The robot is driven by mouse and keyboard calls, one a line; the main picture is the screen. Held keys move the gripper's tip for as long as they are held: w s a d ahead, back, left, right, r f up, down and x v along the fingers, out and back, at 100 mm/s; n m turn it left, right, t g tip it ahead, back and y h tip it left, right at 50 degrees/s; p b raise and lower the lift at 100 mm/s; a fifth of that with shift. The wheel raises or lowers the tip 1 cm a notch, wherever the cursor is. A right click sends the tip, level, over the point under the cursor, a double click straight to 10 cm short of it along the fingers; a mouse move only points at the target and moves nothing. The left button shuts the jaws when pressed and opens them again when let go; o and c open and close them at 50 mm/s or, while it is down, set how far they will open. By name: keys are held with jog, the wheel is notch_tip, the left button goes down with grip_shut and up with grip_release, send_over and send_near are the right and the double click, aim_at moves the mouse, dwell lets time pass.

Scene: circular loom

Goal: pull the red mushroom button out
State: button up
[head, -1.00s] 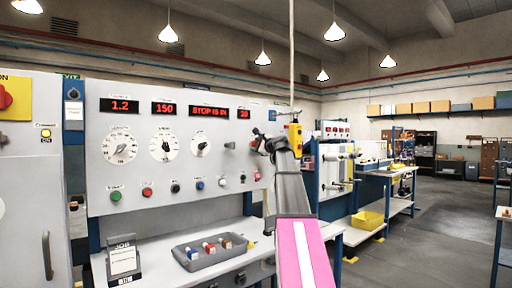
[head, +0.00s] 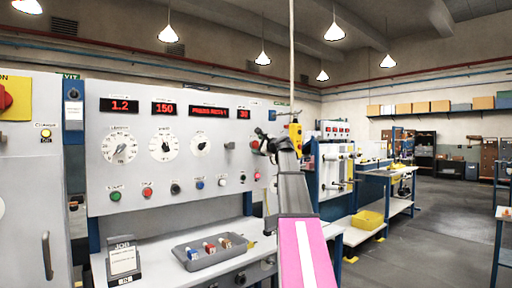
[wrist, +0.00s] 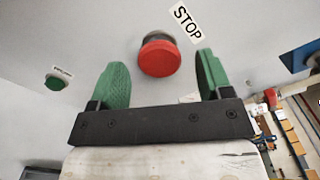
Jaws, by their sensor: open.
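The red mushroom button (wrist: 160,58) sticks out of the pale panel on a dark collar, below a STOP label (wrist: 187,24) in the wrist view. My gripper (wrist: 162,66) is open, with one green finger on each side of the button. A gap shows between each finger and the button's head. The panel's text display (head: 209,112) seems to read PRESS RESET.
The panel (head: 225,150) has dials and a row of small buttons, including a green one (head: 115,196) and a red one (head: 147,192). A grey tray (head: 214,260) and a job card holder (head: 124,258) stand on the shelf below. Open floor lies to the right.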

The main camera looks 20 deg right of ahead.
jog(key=v, duration=0.7)
